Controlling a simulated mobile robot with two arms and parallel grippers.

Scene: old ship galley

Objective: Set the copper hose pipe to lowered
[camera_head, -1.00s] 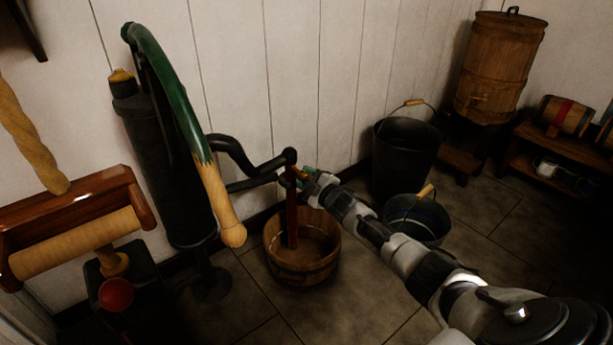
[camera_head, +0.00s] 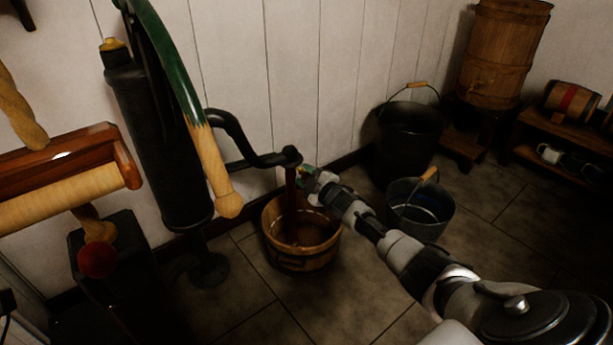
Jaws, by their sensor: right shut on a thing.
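The copper hose pipe (camera_head: 291,188) is a reddish-brown upright length under the end of the black pump's curved spout (camera_head: 262,158). Its lower part reaches down into the wooden tub (camera_head: 290,262); I cannot tell whether it touches the bottom. My right gripper (camera_head: 303,175) comes in from the lower right, just below the spout's end, and is shut on the pipe. The fingertips are small and dark here. My left gripper is not in view.
The black pump (camera_head: 160,150) with its green and wooden handle (camera_head: 207,165) stands left of the tub. A tall dark bucket (camera_head: 408,145) and a smaller bucket (camera_head: 420,210) stand to the right. A wooden roller (camera_head: 65,195) is at the far left.

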